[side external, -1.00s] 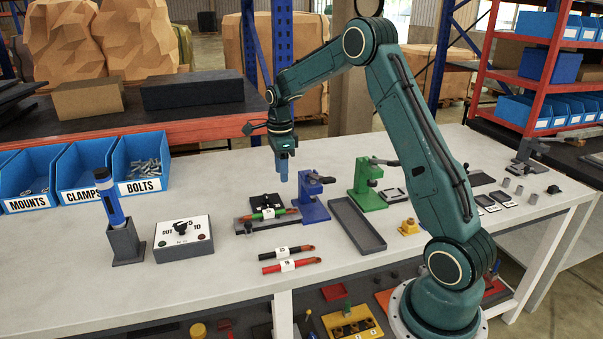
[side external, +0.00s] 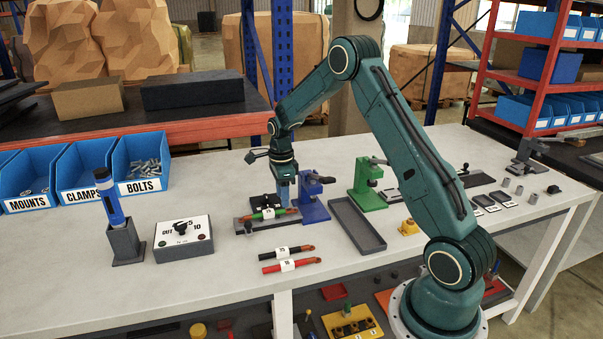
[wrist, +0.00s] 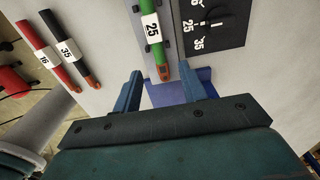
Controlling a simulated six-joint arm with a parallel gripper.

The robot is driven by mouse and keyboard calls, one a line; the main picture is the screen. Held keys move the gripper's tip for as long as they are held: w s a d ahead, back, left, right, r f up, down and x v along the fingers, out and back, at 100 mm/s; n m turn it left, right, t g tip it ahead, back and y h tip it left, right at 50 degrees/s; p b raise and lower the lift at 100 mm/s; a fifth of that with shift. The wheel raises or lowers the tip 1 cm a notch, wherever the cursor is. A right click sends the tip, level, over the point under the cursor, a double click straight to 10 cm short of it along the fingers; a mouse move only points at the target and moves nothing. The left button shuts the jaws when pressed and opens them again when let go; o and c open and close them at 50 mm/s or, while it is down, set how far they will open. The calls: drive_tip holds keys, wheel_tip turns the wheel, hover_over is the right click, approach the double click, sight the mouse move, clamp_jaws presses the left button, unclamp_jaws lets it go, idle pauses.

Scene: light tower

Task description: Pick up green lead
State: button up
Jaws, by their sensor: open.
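The green lead (side external: 267,214), with a white label and copper-coloured tip, lies on a grey rail beside the blue clamp stand (side external: 314,199). In the wrist view the green lead (wrist: 160,58) bears the label 25 and points toward my gripper. My gripper (side external: 282,198) is low, just above the lead's tip end and close to the blue stand. In the wrist view my gripper (wrist: 157,92) is open, with its blue fingers apart and the lead's tip nearly between them. Whether the fingers touch the lead cannot be told.
A black lead (side external: 287,252) and a red lead (side external: 290,265) lie in front. A black dial block (wrist: 210,22) sits beside the green lead. A green stand (side external: 369,184) and a grey tray (side external: 357,225) are to the right.

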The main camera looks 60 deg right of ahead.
sight(269, 214)
drive_tip(key=shift+f, duration=2.15)
clamp_jaws()
